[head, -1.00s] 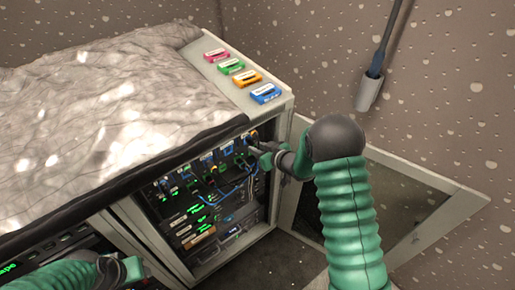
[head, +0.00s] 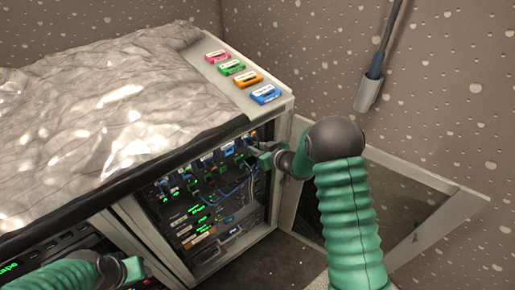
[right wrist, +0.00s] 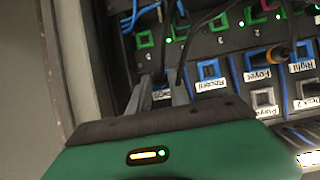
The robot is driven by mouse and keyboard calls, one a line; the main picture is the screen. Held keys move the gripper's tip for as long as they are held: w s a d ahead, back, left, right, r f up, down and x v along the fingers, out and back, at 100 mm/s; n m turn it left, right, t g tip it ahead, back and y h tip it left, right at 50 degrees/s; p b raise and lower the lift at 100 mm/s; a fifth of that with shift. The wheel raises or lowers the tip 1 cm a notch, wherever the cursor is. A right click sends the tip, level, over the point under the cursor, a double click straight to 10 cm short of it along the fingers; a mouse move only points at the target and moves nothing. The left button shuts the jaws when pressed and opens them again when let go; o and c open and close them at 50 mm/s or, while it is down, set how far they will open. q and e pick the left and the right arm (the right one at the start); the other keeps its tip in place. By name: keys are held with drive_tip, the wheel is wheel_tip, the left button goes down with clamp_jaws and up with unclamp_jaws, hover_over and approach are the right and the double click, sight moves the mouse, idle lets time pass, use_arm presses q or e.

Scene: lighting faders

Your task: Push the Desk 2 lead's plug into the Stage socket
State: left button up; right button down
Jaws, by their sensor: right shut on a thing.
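My right gripper (head: 262,150) is at the upper right of the open rack's patch panel (head: 205,170). In the right wrist view its fingers (right wrist: 160,86) are closed around a dark plug (right wrist: 160,74) with a black lead, close in front of the panel. I cannot read a tag on this lead. A white label (right wrist: 162,94) shows between the fingers, too covered to read surely; the socket there is mostly hidden, so how deep the plug sits cannot be told. My left gripper (head: 132,269) is at the lower left, away from the panel; its jaws are unclear.
Sockets labelled Record (right wrist: 211,91), Foyer (right wrist: 261,75) and Desk 2 (right wrist: 305,100) lie to the right. An orange-banded plug (right wrist: 282,52) is near Foyer. Other leads hang across the panel. The open rack door (head: 400,205) stands at the right. A crumpled sheet (head: 100,100) covers the top.

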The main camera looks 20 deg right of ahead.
drive_tip(key=shift+w+r, duration=0.15)
drive_tip(key=shift+r, duration=0.05)
drive_tip(key=c, duration=1.4)
unclamp_jaws()
drive_tip(key=shift+c, duration=0.2)
drive_tip(key=o, duration=0.3)
drive_tip(key=shift+w+a+f, duration=0.1)
drive_tip(key=shift+f, duration=0.1)
